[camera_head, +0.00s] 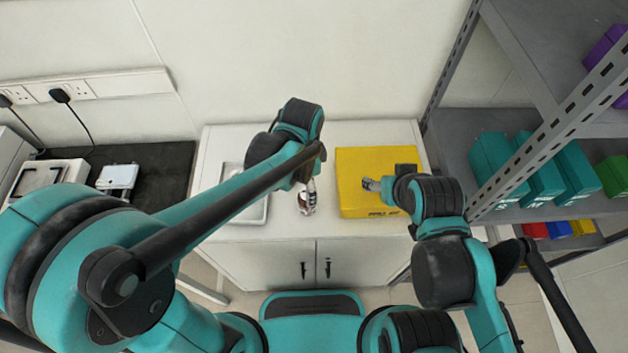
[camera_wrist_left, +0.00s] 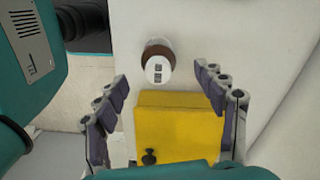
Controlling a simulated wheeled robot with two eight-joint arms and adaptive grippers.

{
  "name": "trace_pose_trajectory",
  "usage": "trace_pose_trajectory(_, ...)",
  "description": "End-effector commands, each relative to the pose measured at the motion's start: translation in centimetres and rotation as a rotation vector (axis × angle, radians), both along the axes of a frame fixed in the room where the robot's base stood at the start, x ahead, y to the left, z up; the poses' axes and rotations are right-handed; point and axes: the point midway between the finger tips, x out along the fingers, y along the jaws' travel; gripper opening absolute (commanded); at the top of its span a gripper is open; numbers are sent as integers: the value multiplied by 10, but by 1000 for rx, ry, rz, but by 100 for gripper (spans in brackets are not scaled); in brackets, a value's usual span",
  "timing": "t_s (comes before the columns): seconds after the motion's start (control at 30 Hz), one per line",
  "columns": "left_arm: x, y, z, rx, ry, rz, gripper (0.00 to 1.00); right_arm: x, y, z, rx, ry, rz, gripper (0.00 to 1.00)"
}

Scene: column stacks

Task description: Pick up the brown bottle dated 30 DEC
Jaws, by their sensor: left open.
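A brown bottle (camera_wrist_left: 151,46) with a white round top bearing small dark print stands on the white cabinet top in the left wrist view. The print is too small to read as a date. In that view my left gripper (camera_wrist_left: 161,80) is open, its two fingers apart on either side of the bottle, with nothing held. In the head view my left gripper (camera_head: 309,188) is above the cabinet top, and the bottle is mostly hidden by it. My right gripper (camera_head: 371,185) is over the yellow box; its jaws are too small to judge.
A yellow box (camera_head: 362,160) with dark lettering sits right of the bottle on the white cabinet (camera_head: 345,250). A pale tray (camera_head: 262,212) lies to the left, partly behind my arm. A grey shelf rack (camera_head: 540,135) with teal boxes (camera_head: 497,160) stands at the right.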

Motion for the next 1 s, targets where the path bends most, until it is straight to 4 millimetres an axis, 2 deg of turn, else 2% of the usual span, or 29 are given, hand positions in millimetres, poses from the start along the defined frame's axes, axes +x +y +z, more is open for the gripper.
trace_pose_trajectory(0.6,0,-2,-77,3,6,-14,70,0,0,-31,0,0,0,65)
trace_pose_trajectory(0.87,0,-2,-79,3,6,-14,70,0,0,-31,0,0,0,65)
trace_pose_trajectory(0.9,0,-2,-79,3,6,-14,68,0,0,-31,0,0,0,65)
trace_pose_trajectory(1.0,0,-2,-79,3,6,-14,41,0,0,-31,0,0,0,65)
